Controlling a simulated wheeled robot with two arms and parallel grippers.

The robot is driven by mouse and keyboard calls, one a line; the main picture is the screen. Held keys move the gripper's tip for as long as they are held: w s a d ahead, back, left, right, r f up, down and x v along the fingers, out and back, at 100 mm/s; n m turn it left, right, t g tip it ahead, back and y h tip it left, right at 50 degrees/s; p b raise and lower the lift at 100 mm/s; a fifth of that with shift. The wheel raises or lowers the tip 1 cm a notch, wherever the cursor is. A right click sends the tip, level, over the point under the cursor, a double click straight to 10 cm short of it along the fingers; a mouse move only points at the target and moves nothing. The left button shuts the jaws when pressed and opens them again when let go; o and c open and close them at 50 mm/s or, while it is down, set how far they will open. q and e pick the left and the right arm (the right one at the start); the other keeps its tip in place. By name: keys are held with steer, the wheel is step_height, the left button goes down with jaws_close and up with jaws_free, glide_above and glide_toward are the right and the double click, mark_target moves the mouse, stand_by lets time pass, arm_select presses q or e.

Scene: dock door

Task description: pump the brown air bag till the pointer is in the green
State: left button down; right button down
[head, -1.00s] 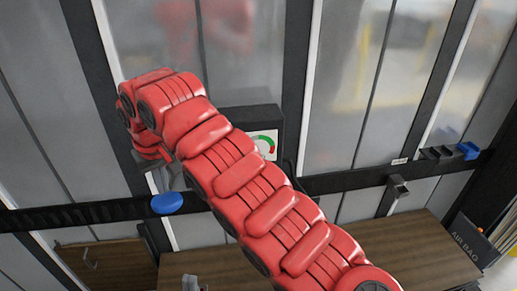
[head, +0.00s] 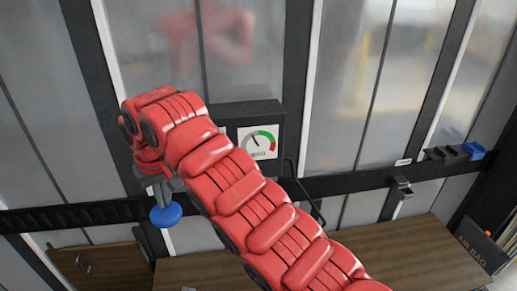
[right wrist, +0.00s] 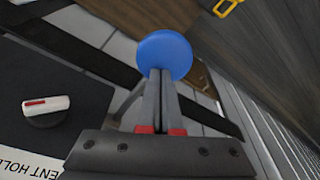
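My right gripper (head: 163,196) is at the blue round knob (head: 166,215), with its fingertips against the knob's top side. In the right wrist view, its two fingers lie together and end at the blue knob (right wrist: 164,55). The gauge (head: 258,142) is on a black box on the door. Its pointer leans up and left, in the pale part of the scale, left of the green; red follows the green on the right. I cannot make out the brown air bag for certain. My left gripper is not in view.
A dark holder marked AIR BAG (head: 482,246) stands at the right. Brown wooden surfaces (head: 420,255) lie below the black rail (head: 345,186). The rail carries a small blue part (head: 474,151). A white switch with a red mark (right wrist: 46,105) shows in the right wrist view.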

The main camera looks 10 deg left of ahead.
steer(key=shift+f, duration=0.45)
steer(key=shift+r, duration=0.1)
steer(key=p+v, duration=0.1)
steer(key=v, duration=0.1)
steer(key=p+v, duration=0.2)
steer(key=w+a+p+v, duration=0.1)
steer(key=p+v, duration=0.1)
steer(key=v, duration=0.1)
steer(key=shift+r, duration=0.2)
steer(key=shift+f, duration=0.2)
